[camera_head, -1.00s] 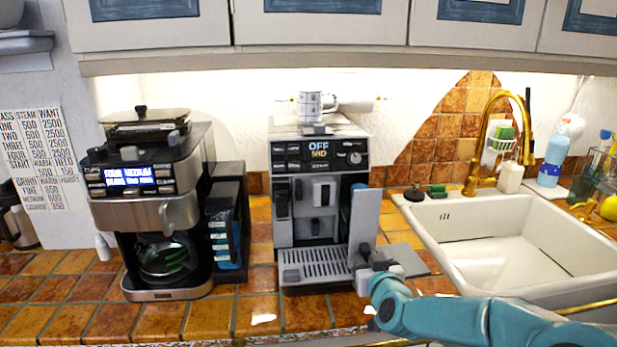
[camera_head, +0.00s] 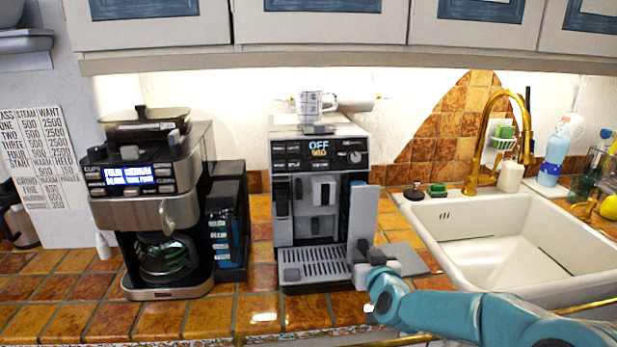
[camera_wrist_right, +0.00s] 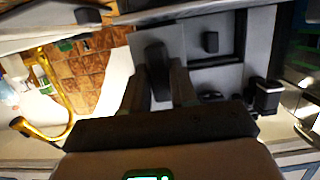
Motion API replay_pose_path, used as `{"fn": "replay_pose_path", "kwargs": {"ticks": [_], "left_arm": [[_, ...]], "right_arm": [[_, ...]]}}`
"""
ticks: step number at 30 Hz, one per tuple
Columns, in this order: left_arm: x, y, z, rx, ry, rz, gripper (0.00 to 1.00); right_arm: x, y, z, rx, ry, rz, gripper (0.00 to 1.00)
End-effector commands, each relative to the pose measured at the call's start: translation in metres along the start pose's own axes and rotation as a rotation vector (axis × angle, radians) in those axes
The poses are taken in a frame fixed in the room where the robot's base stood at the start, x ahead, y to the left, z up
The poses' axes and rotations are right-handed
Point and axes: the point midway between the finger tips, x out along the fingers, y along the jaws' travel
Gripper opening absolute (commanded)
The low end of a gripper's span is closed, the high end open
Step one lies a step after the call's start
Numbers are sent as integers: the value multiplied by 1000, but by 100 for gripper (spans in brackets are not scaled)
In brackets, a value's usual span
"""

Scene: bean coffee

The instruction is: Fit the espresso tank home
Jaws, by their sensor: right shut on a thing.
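The espresso machine (camera_head: 318,150) stands in the middle of the counter, with "OFF" on its display. The tank shows as a tall grey panel (camera_head: 364,212) at the machine's right front side, upright, with a dark blue part behind its left edge. My right gripper (camera_head: 364,256) is at the panel's lower front. In the right wrist view the fingers (camera_wrist_right: 160,85) are closed around a black handle (camera_wrist_right: 157,62) on a grey face. How deep the tank sits in the machine is hidden. My left gripper is not in view.
A coffee maker (camera_head: 150,205) stands to the left. The white sink (camera_head: 500,235) with a gold faucet (camera_head: 497,115) is to the right. A patterned mug (camera_head: 312,104) sits on top of the espresso machine. The tiled counter front left of the machine is clear.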

Motion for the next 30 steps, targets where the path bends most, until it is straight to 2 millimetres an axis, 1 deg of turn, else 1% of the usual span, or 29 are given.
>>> {"fn": "replay_pose_path", "kwargs": {"ticks": [5, 15, 30], "left_arm": [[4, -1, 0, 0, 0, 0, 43], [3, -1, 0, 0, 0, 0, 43], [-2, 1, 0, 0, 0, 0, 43]], "right_arm": [[0, 0, 0, 0, 4, 1, 0], [1, 0, 0, 0, 4, 1, 0], [20, 0, -5, 0, 4, 1, 0]]}}
